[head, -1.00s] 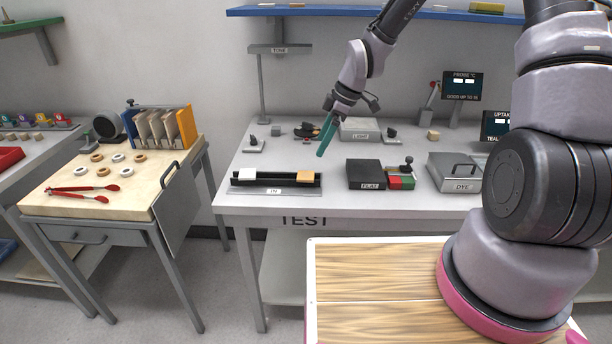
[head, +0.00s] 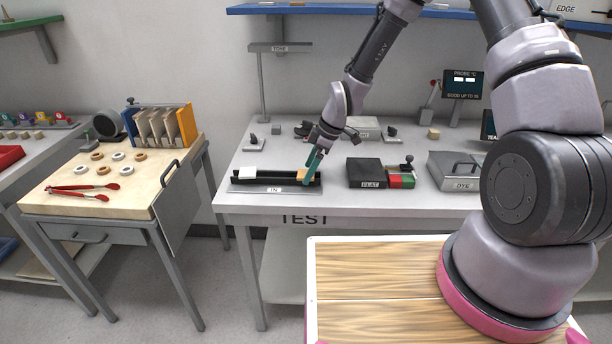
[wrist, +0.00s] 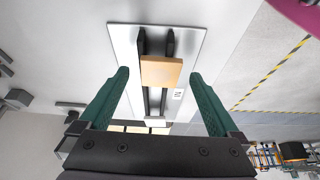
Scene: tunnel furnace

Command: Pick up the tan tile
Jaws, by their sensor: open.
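The tan tile (wrist: 161,71) lies across the two black rails of the IN rack (wrist: 143,42), centred between my fingers in the wrist view. In the head view the tan tile (head: 304,175) is at the right end of the IN rack (head: 270,189), partly hidden by my fingers. My gripper (head: 312,166) is open, its green fingers pointing down at the tile. In the wrist view my gripper (wrist: 158,82) has a finger on each side, apart from the tile. A white tile (head: 248,173) sits at the rack's left end; it also shows in the wrist view (wrist: 155,123).
The DYE box (head: 454,171) is further right. A small stand (head: 254,144) and other items are behind. The table (head: 235,205) is clear in front of the rack.

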